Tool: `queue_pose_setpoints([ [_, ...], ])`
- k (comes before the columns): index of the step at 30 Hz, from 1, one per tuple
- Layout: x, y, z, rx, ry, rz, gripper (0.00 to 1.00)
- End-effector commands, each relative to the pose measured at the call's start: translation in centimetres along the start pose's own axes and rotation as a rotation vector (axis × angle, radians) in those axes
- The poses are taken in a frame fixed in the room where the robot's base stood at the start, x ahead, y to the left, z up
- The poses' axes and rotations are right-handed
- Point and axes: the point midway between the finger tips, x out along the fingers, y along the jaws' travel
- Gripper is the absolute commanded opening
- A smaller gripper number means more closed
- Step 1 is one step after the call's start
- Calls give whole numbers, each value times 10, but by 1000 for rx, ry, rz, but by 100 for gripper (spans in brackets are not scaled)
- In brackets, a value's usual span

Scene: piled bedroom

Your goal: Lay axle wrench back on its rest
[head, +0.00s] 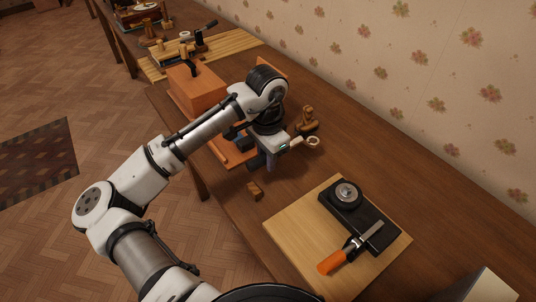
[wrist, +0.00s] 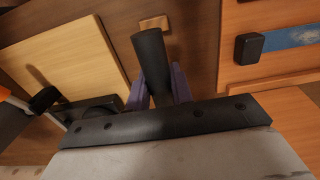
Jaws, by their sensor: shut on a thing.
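My gripper (head: 270,162) is above the table between the orange-brown box and the pale board, fingers pointing down. In the wrist view my purple fingers (wrist: 157,88) are shut on a dark cylindrical handle (wrist: 150,50), which I take for the axle wrench. Its far end is hidden by my gripper. A pale ring-ended piece (head: 312,142) shows just right of my gripper; I cannot tell whether it belongs to the wrench. A small wooden block (head: 255,191) lies on the table below my gripper and shows in the wrist view (wrist: 153,23). I cannot tell which thing is the rest.
The pale board (head: 290,238) carries a black block (head: 376,232) with a round wheel (head: 347,193) and an orange-handled tool (head: 331,262). A wooden figure-like piece (head: 307,119) stands behind my gripper. The orange-brown box (head: 196,92) is left. Bare tabletop (head: 375,150) lies toward the wall.

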Motion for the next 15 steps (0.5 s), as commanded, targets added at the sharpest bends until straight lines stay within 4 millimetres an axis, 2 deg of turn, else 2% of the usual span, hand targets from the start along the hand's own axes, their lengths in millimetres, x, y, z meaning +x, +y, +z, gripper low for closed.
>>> queue_pose_setpoints([
  [15,52,0,0,0,1,1,0],
])
